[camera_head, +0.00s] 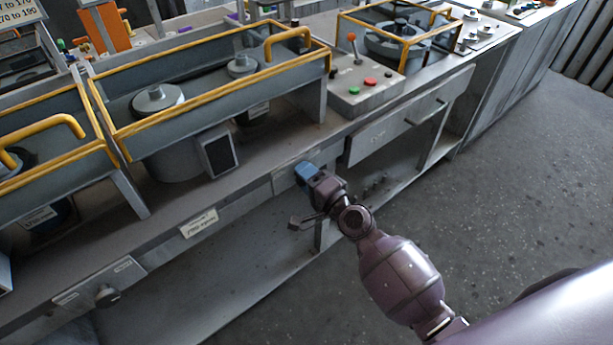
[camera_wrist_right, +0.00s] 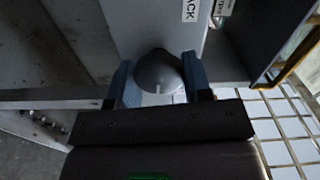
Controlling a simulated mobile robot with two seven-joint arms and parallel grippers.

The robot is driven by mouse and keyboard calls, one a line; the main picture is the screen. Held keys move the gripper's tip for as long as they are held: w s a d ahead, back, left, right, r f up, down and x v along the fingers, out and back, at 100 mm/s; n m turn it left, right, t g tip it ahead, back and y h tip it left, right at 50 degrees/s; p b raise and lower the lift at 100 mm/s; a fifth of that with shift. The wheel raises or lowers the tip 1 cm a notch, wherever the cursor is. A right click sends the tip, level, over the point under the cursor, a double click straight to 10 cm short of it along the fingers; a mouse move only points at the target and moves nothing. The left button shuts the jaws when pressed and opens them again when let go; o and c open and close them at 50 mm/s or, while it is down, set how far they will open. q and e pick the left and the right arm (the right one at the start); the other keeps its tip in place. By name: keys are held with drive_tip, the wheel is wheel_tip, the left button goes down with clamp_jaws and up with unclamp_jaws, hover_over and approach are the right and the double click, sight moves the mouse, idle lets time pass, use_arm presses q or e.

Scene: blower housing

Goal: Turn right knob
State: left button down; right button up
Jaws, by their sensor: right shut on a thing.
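The right knob (camera_wrist_right: 158,72) is a grey round knob with a short white mark, seen in the right wrist view on a light grey panel (camera_wrist_right: 140,22). My right gripper (camera_wrist_right: 158,84) has one blue finger on each side of the knob and is shut on it. In the head view my right gripper (camera_head: 306,173) reaches the front face of the bench, and its fingers hide the knob. Another knob (camera_head: 107,296) sits on a front panel at the lower left, away from the gripper. My left gripper does not show.
The grey bench (camera_head: 245,196) carries machines with yellow guard rails (camera_head: 215,92). A drawer (camera_head: 408,118) is right of my gripper. Open floor (camera_head: 500,200) lies in front.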

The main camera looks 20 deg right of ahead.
drive_tip(key=o, duration=0.9)
drive_tip(key=b+v, duration=0.1)
drive_tip(key=v, duration=0.9)
drive_tip(key=shift+s+d, duration=0.15)
drive_tip(key=shift+s, duration=0.25)
